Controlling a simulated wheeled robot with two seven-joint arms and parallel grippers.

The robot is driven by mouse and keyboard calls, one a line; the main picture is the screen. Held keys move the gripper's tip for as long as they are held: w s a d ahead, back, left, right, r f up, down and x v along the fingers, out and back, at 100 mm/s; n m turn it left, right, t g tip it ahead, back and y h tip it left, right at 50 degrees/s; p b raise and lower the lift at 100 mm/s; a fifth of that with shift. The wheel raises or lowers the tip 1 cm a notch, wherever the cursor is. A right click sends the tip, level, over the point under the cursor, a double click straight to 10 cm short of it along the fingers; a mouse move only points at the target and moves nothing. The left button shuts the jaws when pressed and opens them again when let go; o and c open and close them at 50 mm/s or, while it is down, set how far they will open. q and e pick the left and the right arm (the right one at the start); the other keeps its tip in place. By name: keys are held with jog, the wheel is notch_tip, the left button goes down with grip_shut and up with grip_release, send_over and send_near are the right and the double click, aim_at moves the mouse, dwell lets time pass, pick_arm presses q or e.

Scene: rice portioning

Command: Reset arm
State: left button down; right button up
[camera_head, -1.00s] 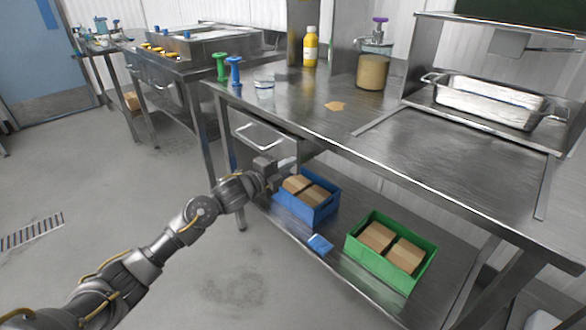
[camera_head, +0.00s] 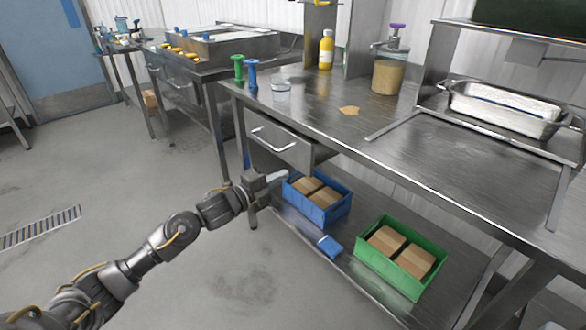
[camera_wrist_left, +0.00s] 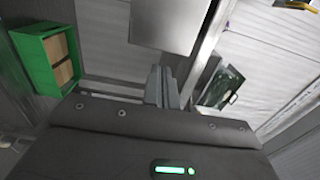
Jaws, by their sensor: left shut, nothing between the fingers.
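My left gripper (camera_head: 276,177) is shut and empty. In the head view it is in front of the table, below the drawer (camera_head: 282,146) and by the left end of the blue crate (camera_head: 322,217). I cannot tell whether it touches the crate. In the left wrist view its closed fingers (camera_wrist_left: 161,86) point away from the camera, with nothing between them. My right gripper is not in view.
The lower shelf (camera_head: 330,262) holds the blue crate, a green crate (camera_head: 375,268) with brown boxes, and a small blue item (camera_head: 330,246). The steel tabletop (camera_head: 440,160) overhangs them. A table leg stands close behind my gripper.

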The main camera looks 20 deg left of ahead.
pick_arm(q)
jog(key=shift+v, duration=2.7)
jog(key=shift+f, duration=0.1)
